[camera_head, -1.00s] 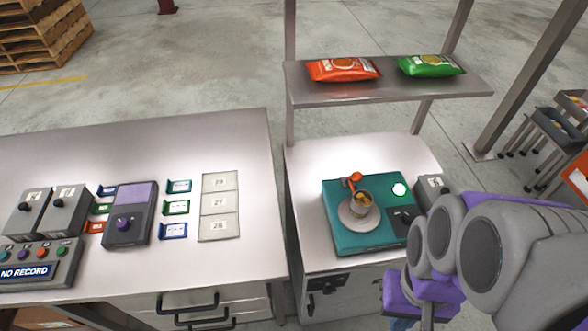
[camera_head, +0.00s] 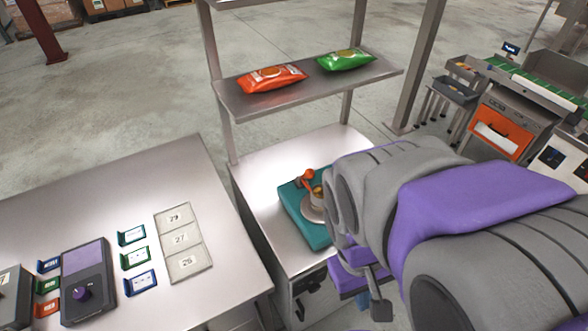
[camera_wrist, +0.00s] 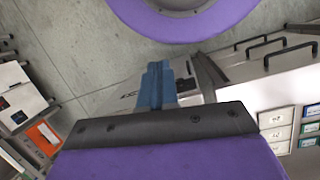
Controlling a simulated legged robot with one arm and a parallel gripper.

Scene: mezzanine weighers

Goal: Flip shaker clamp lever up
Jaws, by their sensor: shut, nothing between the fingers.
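The shaker (camera_head: 293,209) has a teal base and stands on the right-hand metal bench, partly hidden behind my arm. An orange clamp lever (camera_head: 307,177) with a rounded end shows at its back left, beside the cup (camera_head: 318,190) on a round grey plate (camera_head: 310,208). I cannot tell the lever's exact angle. My gripper (camera_head: 380,306) hangs below and right of the shaker in the head view, in front of the bench and apart from the lever. Its fingers show closed together and empty in the wrist view (camera_wrist: 156,68). The shaker is not seen there.
A shelf (camera_head: 240,105) above the bench holds a red bag (camera_head: 272,79) and a green bag (camera_head: 346,60). The left table (camera_head: 120,190) carries a purple-grey device (camera_head: 88,280), coloured label holders and numbered cards (camera_head: 182,240). A shelf post (camera_head: 216,90) stands behind the shaker.

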